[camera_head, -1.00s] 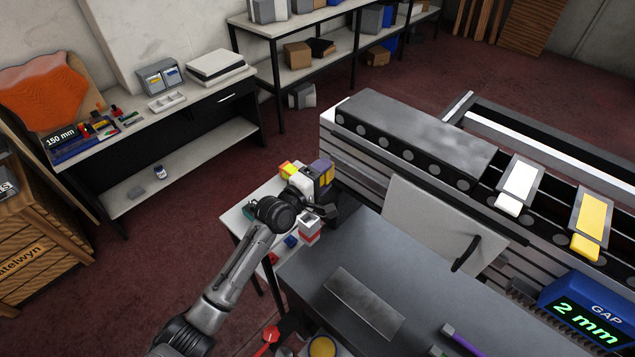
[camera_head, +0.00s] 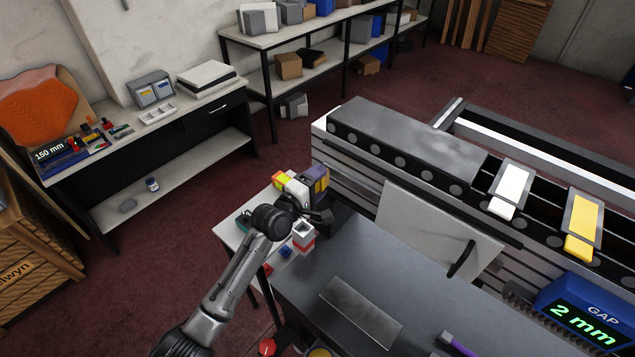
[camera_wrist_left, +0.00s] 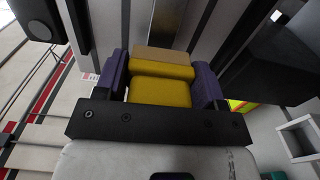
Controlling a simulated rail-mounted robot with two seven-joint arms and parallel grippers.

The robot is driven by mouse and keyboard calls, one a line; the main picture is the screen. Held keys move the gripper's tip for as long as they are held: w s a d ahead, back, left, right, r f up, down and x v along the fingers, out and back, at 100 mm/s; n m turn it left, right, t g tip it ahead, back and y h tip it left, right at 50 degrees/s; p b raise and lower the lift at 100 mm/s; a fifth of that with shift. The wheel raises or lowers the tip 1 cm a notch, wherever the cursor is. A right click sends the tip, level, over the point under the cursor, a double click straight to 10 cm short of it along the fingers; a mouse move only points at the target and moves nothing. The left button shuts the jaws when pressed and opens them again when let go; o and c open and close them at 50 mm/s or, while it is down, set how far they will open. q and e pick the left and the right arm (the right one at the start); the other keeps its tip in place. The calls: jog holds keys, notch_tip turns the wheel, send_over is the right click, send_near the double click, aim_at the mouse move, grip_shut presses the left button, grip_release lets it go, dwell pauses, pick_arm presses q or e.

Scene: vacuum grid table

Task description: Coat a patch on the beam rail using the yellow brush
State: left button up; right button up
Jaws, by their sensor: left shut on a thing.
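My left gripper (camera_head: 319,180) is above the small white side table, left of the beam rail (camera_head: 405,140). In the left wrist view its purple fingers (camera_wrist_left: 163,85) are shut on the yellow brush (camera_wrist_left: 160,92), with a tan strip at its far end. In the head view the brush is a small yellow patch between the fingers, and its bristles cannot be made out. My right gripper is not in view.
A dark worktable (camera_head: 415,270) carries a flat metal plate (camera_head: 360,312) and a purple-handled tool (camera_head: 457,344). A blue gap display (camera_head: 590,310) reads 2 mm. A red and white open container (camera_head: 303,238) stands beside my left arm. A white board (camera_head: 430,225) leans against the rail's base.

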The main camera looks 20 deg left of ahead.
pick_arm(q)
jog(key=shift+b+x, duration=0.3)
jog(key=shift+x, duration=0.5)
jog(key=shift+d+r, duration=0.1)
